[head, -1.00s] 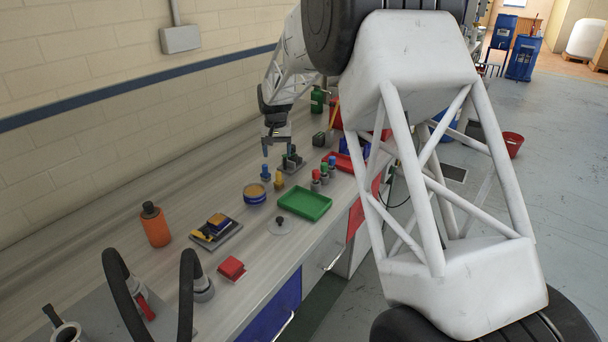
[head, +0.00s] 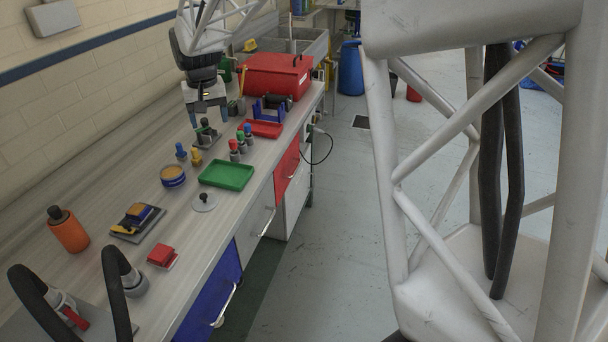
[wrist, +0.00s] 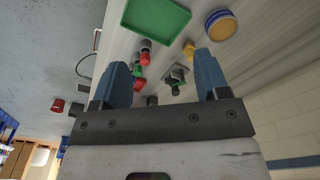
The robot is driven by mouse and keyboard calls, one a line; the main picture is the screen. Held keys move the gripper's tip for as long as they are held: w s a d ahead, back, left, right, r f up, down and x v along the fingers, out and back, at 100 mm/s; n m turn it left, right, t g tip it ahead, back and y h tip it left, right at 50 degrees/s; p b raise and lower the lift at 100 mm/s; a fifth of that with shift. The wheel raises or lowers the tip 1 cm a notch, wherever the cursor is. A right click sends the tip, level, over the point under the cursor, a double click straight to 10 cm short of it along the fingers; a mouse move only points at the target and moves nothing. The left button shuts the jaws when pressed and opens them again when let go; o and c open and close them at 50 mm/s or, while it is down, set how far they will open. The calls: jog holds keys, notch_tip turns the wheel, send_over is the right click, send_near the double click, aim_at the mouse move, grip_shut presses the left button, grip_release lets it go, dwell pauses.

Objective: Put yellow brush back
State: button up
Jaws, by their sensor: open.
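A small upright yellow piece (head: 196,157) stands on the bench beside a blue-topped one (head: 181,152). It also shows in the wrist view (wrist: 189,48). A yellow and dark block (head: 137,215) rests on a grey plate nearer to me. I cannot tell which of these is the yellow brush. My gripper (head: 208,122) is open and empty, pointing down over the far part of the bench. In the wrist view my two blue fingers (wrist: 163,80) are wide apart. A small dark stand with a green top (head: 206,131) lies below and between them.
Red, green and blue topped pieces (head: 241,142) stand right of the yellow piece. A green tray (head: 227,175), a round tin (head: 172,176) and an orange bottle (head: 68,230) are nearer. A red toolbox (head: 275,76) stands behind. The wall runs along the left.

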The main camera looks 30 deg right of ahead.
jog(key=s+d+r+t, duration=0.1)
jog(key=s+r, duration=0.1)
jog(key=s, duration=0.7)
jog(key=s+d+r, duration=0.2)
jog(key=s, duration=0.8)
jog(key=s+f, duration=0.2)
jog(key=s, duration=0.8)
jog(key=s+d+f, duration=0.1)
jog(key=s+f, duration=0.1)
jog(key=s, duration=0.8)
jog(key=shift+s+d+f+n+t, duration=0.2)
jog(key=shift+s+d+n+t, duration=0.05)
jog(key=shift+s+n+t, duration=0.15)
